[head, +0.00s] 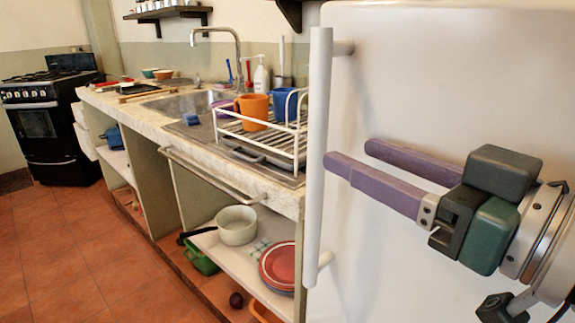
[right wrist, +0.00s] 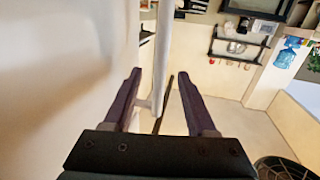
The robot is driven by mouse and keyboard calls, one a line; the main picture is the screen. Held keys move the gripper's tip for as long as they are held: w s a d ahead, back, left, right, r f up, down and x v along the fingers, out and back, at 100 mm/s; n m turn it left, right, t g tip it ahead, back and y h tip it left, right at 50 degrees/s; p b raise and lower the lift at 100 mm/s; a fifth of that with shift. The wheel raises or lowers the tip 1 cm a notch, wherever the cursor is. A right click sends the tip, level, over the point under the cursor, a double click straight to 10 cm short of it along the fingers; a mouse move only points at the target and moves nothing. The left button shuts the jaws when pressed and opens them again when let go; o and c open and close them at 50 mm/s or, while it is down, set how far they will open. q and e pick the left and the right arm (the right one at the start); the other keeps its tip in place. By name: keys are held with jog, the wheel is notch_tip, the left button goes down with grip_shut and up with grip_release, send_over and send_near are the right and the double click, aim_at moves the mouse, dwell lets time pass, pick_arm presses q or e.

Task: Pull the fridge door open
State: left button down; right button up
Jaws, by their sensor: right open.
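The white fridge door (head: 430,75) fills the right of the head view and looks closed. Its long white upright handle (head: 318,110) stands off the door near its left edge. My right gripper (head: 348,153) is open and empty, its purple fingers pointing left at the handle's middle. The near fingertip shows right at the handle's edge; the far one ends short of it. In the right wrist view the handle (right wrist: 162,60) appears between the spread fingers (right wrist: 159,76), with the door (right wrist: 50,70) to the left. I cannot tell whether they touch. My left gripper is out of view.
Left of the fridge is a counter with a sink (head: 180,103) and a white dish rack (head: 290,140) holding mugs. Pots and plates sit on the shelf below. A black stove (head: 45,130) stands far left. The tiled floor (head: 70,250) is clear.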

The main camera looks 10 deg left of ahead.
jog(key=b+x, duration=0.1)
jog(key=x, duration=0.9)
jog(key=shift+a+f, duration=0.2)
jog(key=shift+w, duration=0.1)
grip_shut()
dwell(1.0)
